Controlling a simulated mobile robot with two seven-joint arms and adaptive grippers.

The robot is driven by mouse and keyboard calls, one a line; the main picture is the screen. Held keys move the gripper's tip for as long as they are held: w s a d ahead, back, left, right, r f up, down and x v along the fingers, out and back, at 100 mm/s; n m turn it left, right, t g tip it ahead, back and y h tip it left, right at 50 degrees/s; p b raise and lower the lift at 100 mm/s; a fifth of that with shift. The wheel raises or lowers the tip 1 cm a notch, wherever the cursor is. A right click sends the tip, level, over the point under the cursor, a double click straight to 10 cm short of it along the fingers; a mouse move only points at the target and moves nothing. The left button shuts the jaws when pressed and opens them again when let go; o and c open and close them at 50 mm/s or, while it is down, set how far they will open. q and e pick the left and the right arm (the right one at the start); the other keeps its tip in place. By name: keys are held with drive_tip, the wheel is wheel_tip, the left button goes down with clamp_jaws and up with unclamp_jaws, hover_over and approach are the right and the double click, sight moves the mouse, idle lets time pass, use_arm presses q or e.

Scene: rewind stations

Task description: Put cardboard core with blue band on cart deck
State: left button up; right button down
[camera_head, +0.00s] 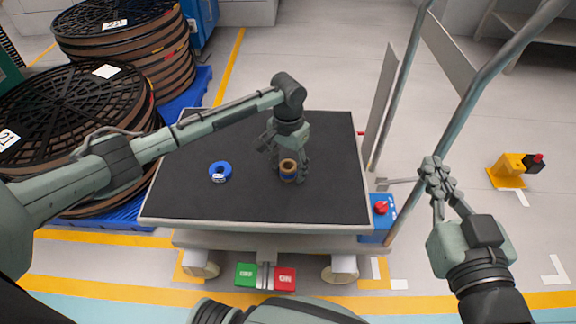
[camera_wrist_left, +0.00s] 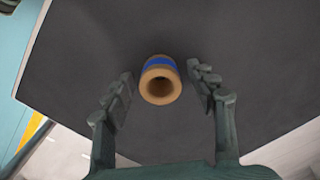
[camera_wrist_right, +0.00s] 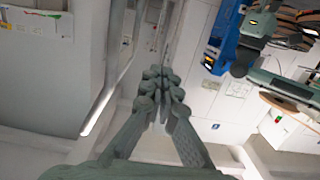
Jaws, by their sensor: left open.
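The cardboard core with the blue band (camera_head: 288,171) stands on the black cart deck (camera_head: 240,207), right of the deck's middle. In the left wrist view the brown core (camera_wrist_left: 160,82) stands upright, its open end facing the camera. My left gripper (camera_head: 289,166) is over the deck with its fingers open on both sides of the core. In the left wrist view gaps show between the core and both fingers. My right gripper (camera_head: 437,172) is off the deck, right of the cart handle. Its fingers meet and hold nothing in the right wrist view (camera_wrist_right: 162,82).
A blue roll (camera_head: 220,172) lies on the deck left of the core. The cart's metal handle (camera_head: 470,85) rises at the right. Large black reels (camera_head: 65,120) are stacked at the left. A yellow block with a red button (camera_head: 512,165) stands on the floor at right.

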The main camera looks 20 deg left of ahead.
use_arm(q)
drive_tip(key=shift+r, duration=0.35)
wheel_tip(320, 180, up, 11)
drive_tip(key=p, duration=0.2)
drive_tip(key=s+d+f+m+t+h, duration=0.1)
drive_tip(key=s+d+f+t+h, duration=0.35)
drive_tip(key=s+d, duration=0.55)
drive_tip(key=s+a+r+n+t+y, duration=0.1)
drive_tip(key=s+a+r+t+y, duration=0.2)
drive_tip(key=s+a+r+t, duration=0.3)
drive_tip(key=s+a, duration=0.1)
drive_tip(key=a, duration=0.4)
drive_tip(key=shift+a+n, duration=0.15)
drive_tip(key=shift+n, duration=0.25)
use_arm(e)
drive_tip(key=s+d+f+g+h, duration=0.3)
drive_tip(key=d+f+g, duration=0.3)
drive_tip(key=f, duration=0.4)
drive_tip(key=shift+s+d+f+m+h, duration=0.3)
drive_tip(key=shift+d+m, duration=0.1)
drive_tip(key=shift+d, duration=0.4)
use_arm(q)
drive_tip(key=shift+y, duration=0.25)
drive_tip(key=shift+c, duration=0.5)
